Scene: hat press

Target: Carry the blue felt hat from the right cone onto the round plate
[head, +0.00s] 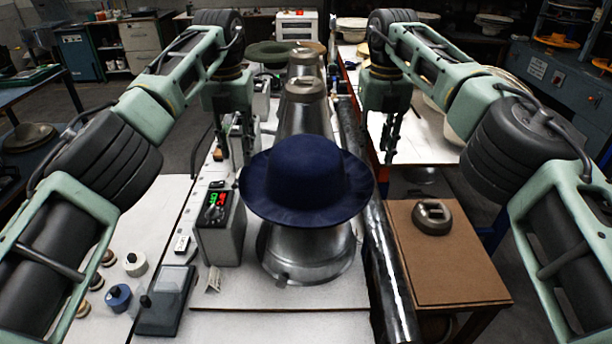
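The blue felt hat (307,178) sits brim down over the top of the nearest metal cone (306,252), in the middle of the head view. Two bare metal cones (302,112) stand in a row behind it. My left gripper (238,158) points down to the left of the row, behind the hat and apart from it. My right gripper (388,152) points down to the right, also apart from the hat. Both look empty, but their dark fingers are too small to tell whether they are open. I cannot tell which thing is the round plate.
A control box (219,226) with lit buttons stands left of the front cone. A dark shiny roller (385,262) runs along the right side. A metal block (432,217) lies on a brown board (455,270). A green hat-like piece (268,53) is at the back.

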